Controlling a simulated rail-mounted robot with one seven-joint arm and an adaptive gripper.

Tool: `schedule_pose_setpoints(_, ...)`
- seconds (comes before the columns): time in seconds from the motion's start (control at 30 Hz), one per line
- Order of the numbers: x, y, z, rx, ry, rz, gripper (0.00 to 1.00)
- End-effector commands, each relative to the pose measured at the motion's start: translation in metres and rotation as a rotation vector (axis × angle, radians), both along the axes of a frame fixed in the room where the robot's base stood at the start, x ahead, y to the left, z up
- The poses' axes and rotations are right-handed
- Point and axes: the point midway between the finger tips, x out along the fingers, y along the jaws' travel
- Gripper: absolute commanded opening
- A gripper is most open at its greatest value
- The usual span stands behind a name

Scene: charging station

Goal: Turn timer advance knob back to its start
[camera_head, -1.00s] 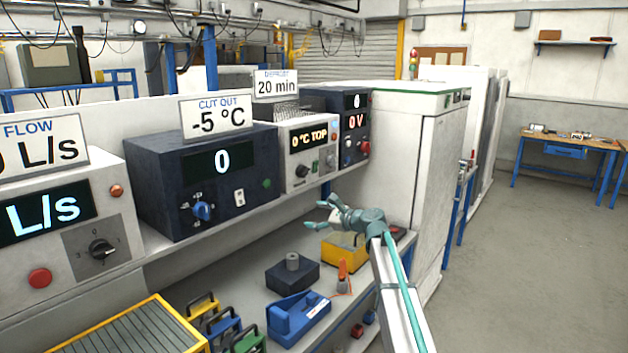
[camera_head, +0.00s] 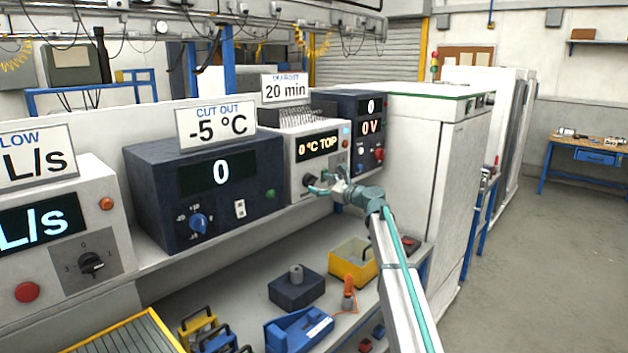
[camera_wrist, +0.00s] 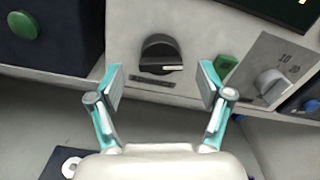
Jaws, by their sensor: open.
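A black round knob (camera_wrist: 160,52) is on the front of the white unit with the "0 °C TOP" display (camera_head: 317,145). A white mark on its grip bar points right in the wrist view. The small label below it is unreadable. My gripper (camera_wrist: 160,78) is open and empty, one finger to each side below the knob, apart from it. In the head view my gripper (camera_head: 316,185) is at the lower front of this unit, partly hiding its knobs. A grey knob (camera_wrist: 271,82) on a plate marked 10 and 20 is to the right.
A green button (camera_wrist: 224,66) is close by the right finger. The dark blue cut-out unit (camera_head: 160,185) stands left and another dark unit (camera_head: 345,105) right. A shelf below holds a yellow bin (camera_head: 352,268) and a dark block (camera_head: 297,290).

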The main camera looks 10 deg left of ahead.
Motion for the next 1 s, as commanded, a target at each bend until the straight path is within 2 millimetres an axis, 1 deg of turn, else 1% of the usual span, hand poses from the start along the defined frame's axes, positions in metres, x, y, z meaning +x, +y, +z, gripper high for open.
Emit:
schedule_pose_setpoints(0.03,0.008,0.008,0.003,0.0,0.0,0.0,0.78)
schedule_pose_setpoints(0.2,0.018,0.024,0.002,-0.001,-0.001,0.001,0.78)
schedule_pose_setpoints(0.3,0.02,0.028,0.001,0.0,-0.001,-0.001,0.78)
schedule_pose_setpoints(0.57,0.02,0.028,0.0,-0.001,-0.002,-0.001,0.78)
schedule_pose_setpoints(0.9,0.02,0.028,0.0,-0.001,-0.002,0.0,0.21)
schedule_pose_setpoints(0.93,0.02,0.028,0.0,-0.001,-0.002,0.0,0.18)
schedule_pose_setpoints(1.0,0.02,0.028,0.0,-0.001,-0.002,0.0,0.18)
